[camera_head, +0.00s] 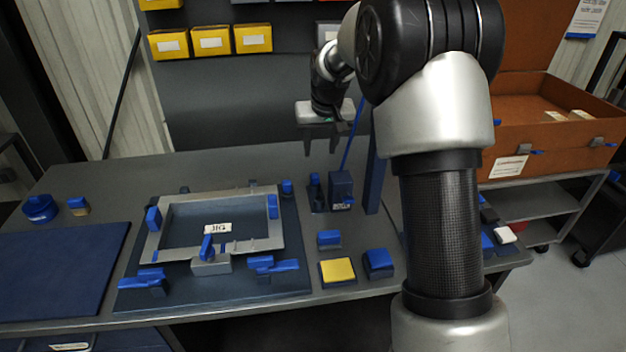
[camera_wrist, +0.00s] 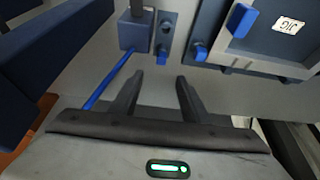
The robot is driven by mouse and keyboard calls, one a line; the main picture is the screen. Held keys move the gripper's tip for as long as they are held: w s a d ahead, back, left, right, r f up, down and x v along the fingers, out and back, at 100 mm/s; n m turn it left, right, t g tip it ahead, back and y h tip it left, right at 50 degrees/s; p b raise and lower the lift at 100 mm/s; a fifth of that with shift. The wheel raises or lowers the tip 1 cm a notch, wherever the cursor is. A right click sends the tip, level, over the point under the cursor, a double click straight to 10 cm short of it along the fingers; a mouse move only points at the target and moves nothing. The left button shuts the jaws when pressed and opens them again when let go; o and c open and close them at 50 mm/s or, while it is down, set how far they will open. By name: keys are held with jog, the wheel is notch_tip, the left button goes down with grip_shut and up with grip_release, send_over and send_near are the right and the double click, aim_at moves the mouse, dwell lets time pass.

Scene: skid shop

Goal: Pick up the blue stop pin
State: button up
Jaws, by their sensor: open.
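Several small blue parts show, and I cannot tell for certain which is the stop pin. One upright blue piece (camera_head: 287,187) is at the far right corner of the jig plate; it shows in the wrist view (camera_wrist: 199,50) too. Another blue piece (camera_head: 315,179) stands in a small dark holder just right of it, also seen in the wrist view (camera_wrist: 167,18). My gripper (camera_head: 320,153) is open and empty, above the back of the bench. In the wrist view its two fingers (camera_wrist: 160,78) point toward the holder, with bare bench between them.
A grey frame (camera_head: 160,241) with blue clamps lies on the jig plate (camera_head: 300,262). A dark blue block (camera_head: 341,185) stands beside the holder, near a slanting blue rod (camera_head: 353,135) and a tall post (camera_head: 376,180). Yellow bins (camera_head: 211,41) hang behind. A blue mat (camera_head: 60,270) lies left.

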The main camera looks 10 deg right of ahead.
aim_at(315, 175)
jog(key=b+x, duration=0.1)
jog(key=x, duration=1.3)
jog(key=shift+a, duration=0.15)
jog(key=shift+r, duration=0.1)
grip_shut()
